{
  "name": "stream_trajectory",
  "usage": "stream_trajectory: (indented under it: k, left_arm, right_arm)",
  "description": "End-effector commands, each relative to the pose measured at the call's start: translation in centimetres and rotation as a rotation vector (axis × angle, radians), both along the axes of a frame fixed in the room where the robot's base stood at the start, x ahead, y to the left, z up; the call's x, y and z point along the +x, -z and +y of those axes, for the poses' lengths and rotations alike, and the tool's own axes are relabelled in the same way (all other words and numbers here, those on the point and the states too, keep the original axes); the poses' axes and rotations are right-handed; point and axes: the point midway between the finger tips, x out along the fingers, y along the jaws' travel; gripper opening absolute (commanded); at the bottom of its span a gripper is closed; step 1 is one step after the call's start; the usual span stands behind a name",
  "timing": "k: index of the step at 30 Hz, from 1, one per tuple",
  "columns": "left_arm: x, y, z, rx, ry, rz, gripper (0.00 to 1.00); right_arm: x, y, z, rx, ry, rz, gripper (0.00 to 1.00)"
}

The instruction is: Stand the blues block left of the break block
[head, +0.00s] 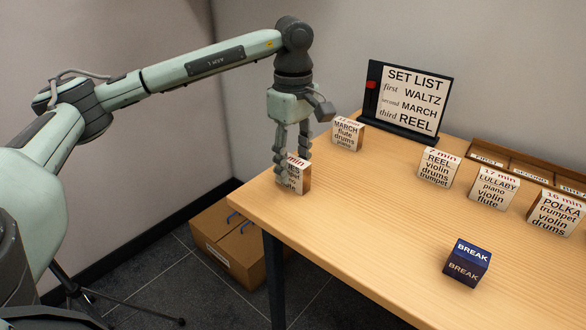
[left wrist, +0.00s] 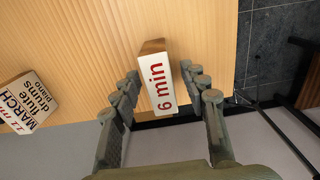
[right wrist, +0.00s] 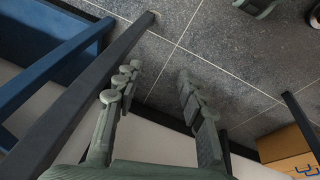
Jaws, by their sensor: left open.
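A white-faced block with a wooden side (head: 302,178) stands at the table's near left corner. Its top reads "6 min" in the left wrist view (left wrist: 160,85); its front text is partly hidden by a finger, with only "ES" of the name showing, consistent with blues. My left gripper (head: 293,168) is open, pointing down over this block, with its fingers (left wrist: 162,72) on either side and gaps visible. The dark blue break block (head: 467,263) stands alone near the table's front edge, to the right. My right gripper (right wrist: 156,74) is open and empty above the floor.
The march block (head: 347,135) stands behind the left gripper, near the set list stand (head: 409,100). Reel (head: 438,167), lullaby (head: 497,188) and polka (head: 555,212) blocks stand before a labelled wooden rack (head: 528,165). The table (head: 370,220) is bare left of the break block.

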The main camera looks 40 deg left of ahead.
Motion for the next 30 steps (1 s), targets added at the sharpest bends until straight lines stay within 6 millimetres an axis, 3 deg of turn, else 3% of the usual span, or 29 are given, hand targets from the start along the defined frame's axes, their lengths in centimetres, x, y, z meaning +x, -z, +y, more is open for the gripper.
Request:
stream_trajectory:
  k: [6,13,19,30]
  left_arm:
    - [0.1,-5.0,0.0,0.0,0.0,-0.006,0.44]
    - [0.1,-9.1,0.0,0.001,-0.001,-0.003,0.44]
    - [0.0,-10.2,0.0,0.0,0.001,-0.001,0.44]
    - [0.0,-10.2,0.0,0.001,0.0,-0.001,0.44]
  right_arm:
    - [-0.1,-0.2,0.0,-0.003,0.002,0.007,0.4]
    - [0.1,-0.9,-0.1,-0.004,-0.003,-0.005,0.4]
    - [-0.5,0.7,-0.3,-0.002,-0.001,0.014,0.4]
    - [-0.2,0.6,0.1,0.005,-0.002,0.007,0.4]
